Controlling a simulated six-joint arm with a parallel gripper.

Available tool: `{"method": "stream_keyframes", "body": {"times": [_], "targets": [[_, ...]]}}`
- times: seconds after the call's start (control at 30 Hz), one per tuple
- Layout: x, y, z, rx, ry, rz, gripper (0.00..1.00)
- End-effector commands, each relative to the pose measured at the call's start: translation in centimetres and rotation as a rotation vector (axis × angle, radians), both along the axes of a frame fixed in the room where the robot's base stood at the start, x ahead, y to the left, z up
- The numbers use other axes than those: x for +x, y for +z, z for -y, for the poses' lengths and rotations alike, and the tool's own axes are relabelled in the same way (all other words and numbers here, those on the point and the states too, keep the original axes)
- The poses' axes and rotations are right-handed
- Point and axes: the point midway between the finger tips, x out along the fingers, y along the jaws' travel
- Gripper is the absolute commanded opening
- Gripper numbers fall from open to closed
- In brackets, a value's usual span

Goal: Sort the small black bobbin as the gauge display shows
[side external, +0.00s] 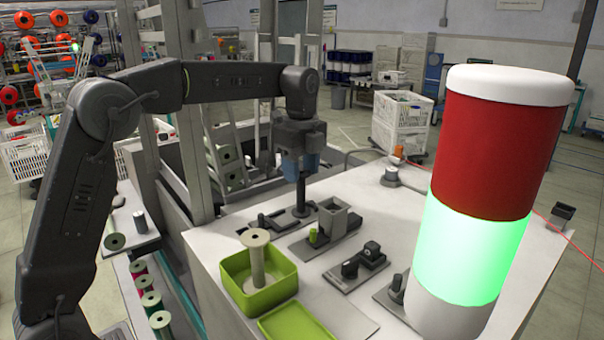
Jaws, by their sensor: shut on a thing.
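My gripper (303,180) points straight down over the white worktop, in the middle of the view. It is shut on the small black bobbin (300,211), whose dark stem and lower flange show below the jaws. The bobbin looks upright, at or just above a dark fixture plate (276,224); I cannot tell whether it touches. No readable gauge display shows. A lamp column (490,190) in the right foreground has its green section bright and its red section dull.
A lime-green bin (283,284) holds a large beige spool (258,255); another green tray (298,324) lies in front. A grey block fixture (334,215) and black clamps (362,260) stand right of the gripper. Coloured spools (152,300) line the left rack. The worktop's right side is mostly clear.

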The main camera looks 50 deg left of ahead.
Motion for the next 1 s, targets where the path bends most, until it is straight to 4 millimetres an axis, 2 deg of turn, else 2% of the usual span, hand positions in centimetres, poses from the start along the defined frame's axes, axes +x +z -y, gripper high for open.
{"method": "stream_keyframes", "body": {"times": [0.8, 1.0], "targets": [[0.0, 4.5, 0.0, 0.000, 0.000, 0.001, 0.30], [0.0, 5.0, 0.0, 0.000, 0.000, 0.000, 0.30]]}}
